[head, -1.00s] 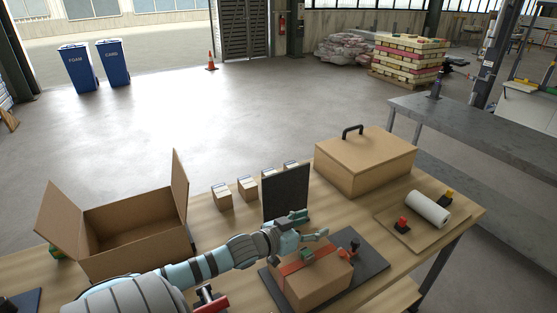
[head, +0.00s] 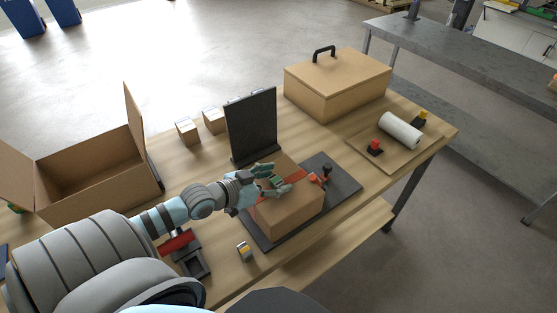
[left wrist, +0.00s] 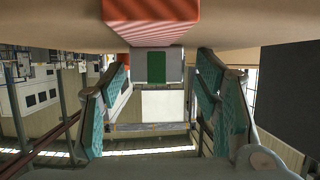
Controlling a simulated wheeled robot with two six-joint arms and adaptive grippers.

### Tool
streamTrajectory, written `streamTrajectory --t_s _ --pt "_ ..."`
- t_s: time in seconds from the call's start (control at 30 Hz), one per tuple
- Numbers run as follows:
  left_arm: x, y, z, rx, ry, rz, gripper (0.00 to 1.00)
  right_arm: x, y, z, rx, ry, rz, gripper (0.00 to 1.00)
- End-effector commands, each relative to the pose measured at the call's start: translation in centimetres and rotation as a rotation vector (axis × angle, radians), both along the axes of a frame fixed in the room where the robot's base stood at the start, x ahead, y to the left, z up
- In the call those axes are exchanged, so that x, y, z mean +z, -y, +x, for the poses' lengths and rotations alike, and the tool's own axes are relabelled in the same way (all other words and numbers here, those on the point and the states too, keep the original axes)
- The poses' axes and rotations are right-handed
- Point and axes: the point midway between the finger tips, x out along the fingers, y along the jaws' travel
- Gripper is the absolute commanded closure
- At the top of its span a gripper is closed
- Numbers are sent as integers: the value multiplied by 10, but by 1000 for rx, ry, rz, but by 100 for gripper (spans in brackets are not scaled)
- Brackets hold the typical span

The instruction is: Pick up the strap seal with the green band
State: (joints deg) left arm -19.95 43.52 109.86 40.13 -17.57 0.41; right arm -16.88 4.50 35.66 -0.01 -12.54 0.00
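The strap seal with the green band (head: 276,181) is a small grey block on top of a cardboard box (head: 290,214), at a red strap (head: 297,174). My left gripper (head: 281,180) is open at the seal, with teal-padded fingers. In the left wrist view the seal (left wrist: 156,62) shows its green face ahead, between the open fingers (left wrist: 160,100), with a visible gap on each side. The red strap (left wrist: 150,10) shows close above it. My right gripper is in neither view.
The box lies on a black mat (head: 345,178) before an upright black panel (head: 252,125). A red piece (head: 314,179) and a black knob (head: 327,169) stand beside the box. An open carton (head: 95,175) stands left, a lidded box (head: 337,82) behind.

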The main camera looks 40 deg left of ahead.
Motion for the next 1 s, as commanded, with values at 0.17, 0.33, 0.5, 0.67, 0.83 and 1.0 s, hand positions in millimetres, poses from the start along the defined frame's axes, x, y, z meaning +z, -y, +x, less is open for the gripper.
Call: streamTrajectory --t_s 0.17,0.33,0.5,0.67,0.83,1.0 --pt "1 3 3 -6 2 -2 76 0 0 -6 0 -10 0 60" --pt "1 2 2 -5 3 -2 93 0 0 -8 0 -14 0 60" --pt "1 2 2 -3 2 -1 93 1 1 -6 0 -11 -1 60" --pt "8 0 1 -2 1 -1 93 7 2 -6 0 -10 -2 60" --pt "25 1 1 -2 3 -1 93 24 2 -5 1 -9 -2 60" --pt "48 3 4 -8 4 -1 93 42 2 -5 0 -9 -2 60"
